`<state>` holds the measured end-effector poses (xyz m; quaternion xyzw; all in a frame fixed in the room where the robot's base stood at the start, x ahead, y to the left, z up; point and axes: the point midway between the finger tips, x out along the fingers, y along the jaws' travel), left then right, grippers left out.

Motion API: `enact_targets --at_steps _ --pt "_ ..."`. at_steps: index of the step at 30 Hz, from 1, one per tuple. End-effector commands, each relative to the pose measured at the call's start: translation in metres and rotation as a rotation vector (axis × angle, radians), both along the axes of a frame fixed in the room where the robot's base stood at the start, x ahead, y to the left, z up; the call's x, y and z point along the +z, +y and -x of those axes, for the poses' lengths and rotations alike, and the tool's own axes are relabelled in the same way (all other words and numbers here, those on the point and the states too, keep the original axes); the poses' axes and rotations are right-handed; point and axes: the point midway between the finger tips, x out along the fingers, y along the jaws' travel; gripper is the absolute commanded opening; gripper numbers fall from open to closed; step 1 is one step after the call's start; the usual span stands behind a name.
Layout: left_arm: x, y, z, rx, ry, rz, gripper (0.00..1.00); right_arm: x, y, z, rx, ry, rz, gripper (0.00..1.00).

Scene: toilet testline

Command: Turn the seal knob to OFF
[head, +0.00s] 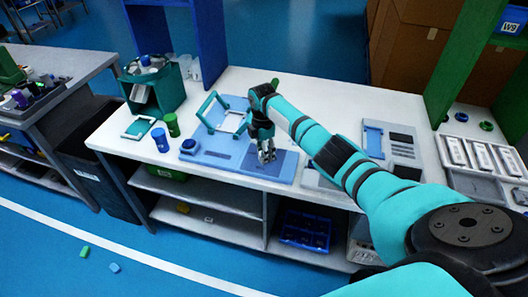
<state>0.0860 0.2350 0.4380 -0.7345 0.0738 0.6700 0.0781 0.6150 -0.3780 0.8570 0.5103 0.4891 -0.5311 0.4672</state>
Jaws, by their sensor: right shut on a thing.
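A light blue test fixture (215,150) lies on the white workbench, with a raised teal frame (222,113) tilted up at its back. A darker blue flat panel (279,167) forms its right part. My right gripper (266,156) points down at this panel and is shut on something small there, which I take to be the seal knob. The fingers hide the knob, so its position and any OFF mark cannot be read. A round blue button (188,145) shows at the fixture's left front. My left gripper is not in view.
A blue cup (160,139) and a green cup (172,124) stand left of the fixture, near a teal bin (152,88). A grey device (404,150) and a tray of white parts (480,155) are at right. My right arm crosses over the bench.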

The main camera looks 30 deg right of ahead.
Motion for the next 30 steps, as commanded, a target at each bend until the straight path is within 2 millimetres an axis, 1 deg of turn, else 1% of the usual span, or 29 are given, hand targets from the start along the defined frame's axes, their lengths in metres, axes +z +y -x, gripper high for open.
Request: enact_targets --at_steps 21,30 --pt "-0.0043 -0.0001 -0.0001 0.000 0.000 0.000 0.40 0.0015 0.0006 -0.0012 0.679 -0.004 0.000 0.03" --pt "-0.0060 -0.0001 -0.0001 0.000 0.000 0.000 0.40 0.0015 0.0006 -0.0010 0.908 -0.004 0.001 0.03"
